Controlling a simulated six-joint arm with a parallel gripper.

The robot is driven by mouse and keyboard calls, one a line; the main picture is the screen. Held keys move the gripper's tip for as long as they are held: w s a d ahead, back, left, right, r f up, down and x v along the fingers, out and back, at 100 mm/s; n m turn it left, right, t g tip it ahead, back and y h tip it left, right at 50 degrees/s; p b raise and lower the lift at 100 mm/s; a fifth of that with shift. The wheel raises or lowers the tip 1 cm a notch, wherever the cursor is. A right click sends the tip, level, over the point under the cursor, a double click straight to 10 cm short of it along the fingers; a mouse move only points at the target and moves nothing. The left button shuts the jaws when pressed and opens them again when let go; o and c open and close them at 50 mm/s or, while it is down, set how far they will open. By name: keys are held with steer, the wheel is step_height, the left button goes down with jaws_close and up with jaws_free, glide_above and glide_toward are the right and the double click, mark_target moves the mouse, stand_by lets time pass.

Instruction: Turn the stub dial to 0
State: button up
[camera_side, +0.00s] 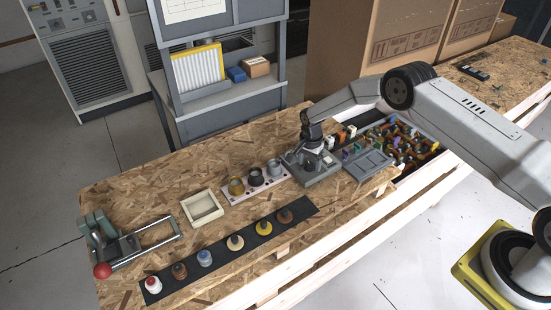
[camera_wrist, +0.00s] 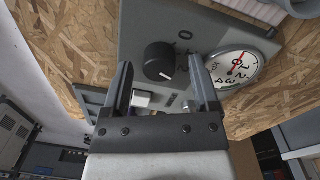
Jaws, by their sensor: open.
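The stub dial is a round black knob (camera_wrist: 159,58) on a grey panel (camera_wrist: 135,30) in the wrist view. A short white mark shows at its lower right edge. A "0" (camera_wrist: 184,34) is printed on the panel above and right of it. A white round gauge (camera_wrist: 245,72) with a red needle and digits is right of the knob; my right finger lies near its left edge. My gripper (camera_wrist: 160,68) is open, its fingers apart on either side of the knob's picture position; I cannot tell whether they touch it. In the side view my gripper (camera_side: 313,152) hangs over the grey panel box (camera_side: 322,180) and hides the knob.
A bin of loose coloured parts (camera_side: 410,142) is right of the panel. A white strip with several round pieces (camera_side: 243,193) is left of it. A black mat with several knobs (camera_side: 221,258) lies in front. A red-knobbed lever fixture (camera_side: 103,270) stands far left.

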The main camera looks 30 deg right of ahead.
jaws_close()
steer(key=shift+n, duration=0.5)
steer(key=n, duration=0.2)
steer(key=shift+n, duration=0.4)
steer(key=n, duration=0.4)
steer(key=shift+a, duration=0.1)
steer(key=n, duration=0.8)
steer(key=shift+a, duration=0.1)
